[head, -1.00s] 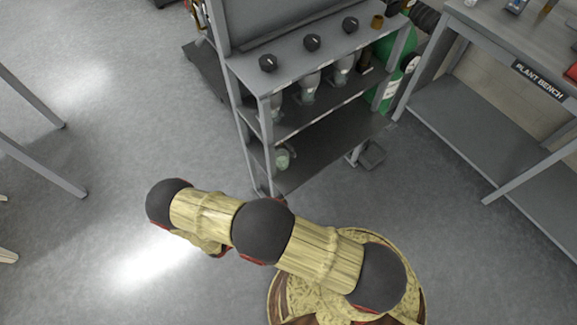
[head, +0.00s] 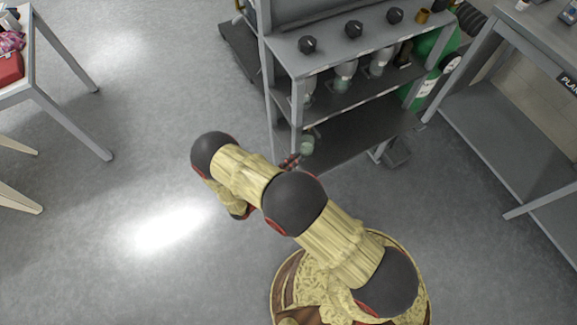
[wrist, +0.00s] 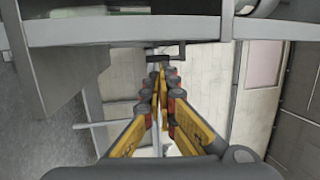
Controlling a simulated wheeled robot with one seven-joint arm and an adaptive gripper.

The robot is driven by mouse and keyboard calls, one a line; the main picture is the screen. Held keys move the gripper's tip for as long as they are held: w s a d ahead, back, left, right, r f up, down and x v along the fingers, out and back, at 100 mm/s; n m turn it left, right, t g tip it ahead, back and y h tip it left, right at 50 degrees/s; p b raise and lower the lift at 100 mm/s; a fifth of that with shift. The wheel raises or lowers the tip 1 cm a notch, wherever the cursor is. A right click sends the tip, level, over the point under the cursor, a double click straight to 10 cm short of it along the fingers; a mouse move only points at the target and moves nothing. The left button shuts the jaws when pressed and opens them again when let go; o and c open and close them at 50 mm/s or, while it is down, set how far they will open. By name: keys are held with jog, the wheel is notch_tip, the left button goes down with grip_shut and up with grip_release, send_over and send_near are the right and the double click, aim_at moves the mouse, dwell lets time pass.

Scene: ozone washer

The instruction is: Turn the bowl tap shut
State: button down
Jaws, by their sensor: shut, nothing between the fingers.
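A small greenish translucent bowl (head: 307,146) hangs below the middle shelf of the grey rack in the head view. My gripper (head: 291,161) shows as a small red and dark shape just left of and below it, partly hidden by my arm. In the wrist view my gripper (wrist: 159,68) has its yellow fingers together at the tips, with nothing between them. A dark bent bar (wrist: 168,52), possibly the tap's lever, lies just ahead of the fingertips. I cannot tell whether they touch. The tap is not clearly visible in the head view.
The grey rack (head: 345,50) carries black knobs on top and clear bowls below it. A shelf edge (wrist: 130,31) crosses the wrist view above the fingers. A green cylinder (head: 432,62) stands at right. Floor to the left is open, with a table (head: 45,84) beyond.

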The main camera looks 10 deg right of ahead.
jog(key=b+x, duration=0.1)
jog(key=x, duration=0.6)
jog(key=shift+d, duration=0.3)
jog(key=shift+r, duration=0.1)
